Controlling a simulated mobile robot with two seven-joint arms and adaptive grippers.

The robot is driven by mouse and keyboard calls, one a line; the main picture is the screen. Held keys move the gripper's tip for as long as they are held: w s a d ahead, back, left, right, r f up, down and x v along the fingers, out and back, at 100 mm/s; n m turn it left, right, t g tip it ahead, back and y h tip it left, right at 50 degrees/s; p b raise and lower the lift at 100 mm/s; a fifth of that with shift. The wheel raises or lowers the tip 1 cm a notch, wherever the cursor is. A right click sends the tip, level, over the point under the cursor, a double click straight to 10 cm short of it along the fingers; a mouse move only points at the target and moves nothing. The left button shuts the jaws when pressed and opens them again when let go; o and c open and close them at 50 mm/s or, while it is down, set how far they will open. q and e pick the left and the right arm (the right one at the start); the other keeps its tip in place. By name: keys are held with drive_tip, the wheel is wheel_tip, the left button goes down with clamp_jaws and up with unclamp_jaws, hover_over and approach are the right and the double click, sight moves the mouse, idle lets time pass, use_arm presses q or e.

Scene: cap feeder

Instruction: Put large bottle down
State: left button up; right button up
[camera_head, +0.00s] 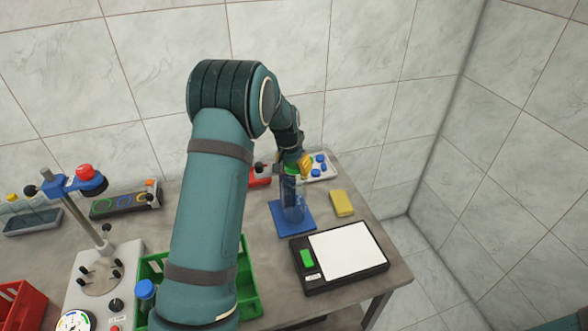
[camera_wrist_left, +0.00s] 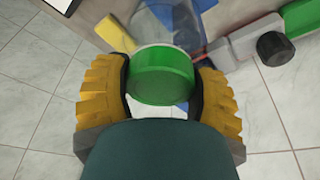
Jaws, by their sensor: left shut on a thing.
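The large bottle is clear with a green cap. Its see-through body (camera_head: 297,209) shows in the head view over the blue mat (camera_head: 277,211), partly hidden by my left gripper (camera_head: 298,167). In the wrist view the green cap (camera_wrist_left: 160,76) sits between the yellow fingers of the left gripper (camera_wrist_left: 160,95), which is shut on it. The clear body (camera_wrist_left: 172,22) extends beyond the cap. The bottle looks about upright. I cannot tell whether its base touches the mat. My right gripper is not in view.
A black device with a white plate (camera_head: 348,249) stands in front of the mat. A yellow block (camera_head: 342,203) lies right of it. A white tray with blue caps (camera_head: 319,168) is behind. A green crate (camera_head: 249,274) stands at the left, partly hidden by my arm.

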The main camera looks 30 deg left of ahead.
use_arm(q)
drive_tip(key=shift+w+f, duration=0.1)
drive_tip(key=shift+f, duration=0.6)
drive_tip(key=shift+f, duration=0.1)
drive_tip(key=o, duration=1.3)
